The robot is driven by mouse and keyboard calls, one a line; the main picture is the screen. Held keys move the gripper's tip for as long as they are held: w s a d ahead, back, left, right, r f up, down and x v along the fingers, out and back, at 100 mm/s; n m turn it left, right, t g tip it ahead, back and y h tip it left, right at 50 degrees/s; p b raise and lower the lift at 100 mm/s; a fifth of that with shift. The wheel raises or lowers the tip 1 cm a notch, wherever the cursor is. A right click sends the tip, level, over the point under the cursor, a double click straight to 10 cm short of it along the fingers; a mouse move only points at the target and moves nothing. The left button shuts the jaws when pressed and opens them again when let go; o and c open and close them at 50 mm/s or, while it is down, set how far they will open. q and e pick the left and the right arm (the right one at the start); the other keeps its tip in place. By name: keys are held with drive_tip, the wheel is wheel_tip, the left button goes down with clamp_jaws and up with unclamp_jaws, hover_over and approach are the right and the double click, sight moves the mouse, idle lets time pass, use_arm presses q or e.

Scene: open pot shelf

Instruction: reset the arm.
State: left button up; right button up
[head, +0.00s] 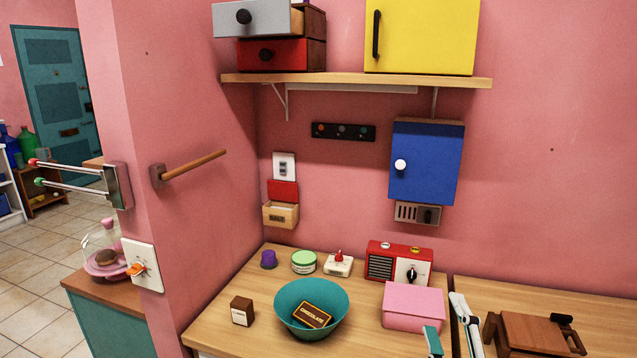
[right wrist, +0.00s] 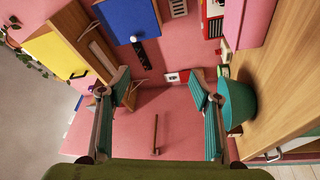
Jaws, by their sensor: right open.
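My right gripper (head: 448,330) is at the bottom of the head view, in front of the counter and just right of the pink box (head: 413,308). Its two teal-padded fingers stand apart. In the right wrist view the right gripper (right wrist: 158,88) is open, with nothing between its fingers. The teal bowl (right wrist: 238,103) shows beside the right-hand finger there. My left gripper is in neither view.
The wooden counter (head: 240,335) holds a teal bowl (head: 290,315) with a chocolate bar (head: 312,315), a red radio (head: 400,262) and a brown wooden box (head: 530,335). A blue cabinet (head: 425,165) hangs under the shelf (head: 345,80). A wooden peg (head: 195,165) sticks out at left.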

drive_tip(key=s+d+f+m+g+h, duration=0.15)
drive_tip(key=s+f+m+g, duration=0.3)
drive_tip(key=f, duration=0.45)
drive_tip(key=s+d+f+m+g+h, duration=0.1)
drive_tip(key=s+d+f+m+g, duration=0.3)
drive_tip(key=f, duration=0.4)
drive_tip(key=s+a+f+m+g+y, duration=0.1)
drive_tip(key=s+a+f+m+g, duration=0.1)
drive_tip(key=s+a+f+g, duration=0.5)
drive_tip(key=s+a+f+m+g+y, duration=0.15)
drive_tip(key=s+f, duration=0.35)
drive_tip(key=s, duration=0.7)
wheel_tip(320, 180, down, 26)
drive_tip(key=s+d, duration=0.1)
drive_tip(key=s+d+f+g, duration=0.1)
drive_tip(key=s+d+f, duration=0.2)
drive_tip(key=s+f, duration=1.2)
drive_tip(key=shift+s+f+g, duration=0.35)
drive_tip(key=shift+s+g, duration=0.05)
drive_tip(key=shift+s, duration=0.8)
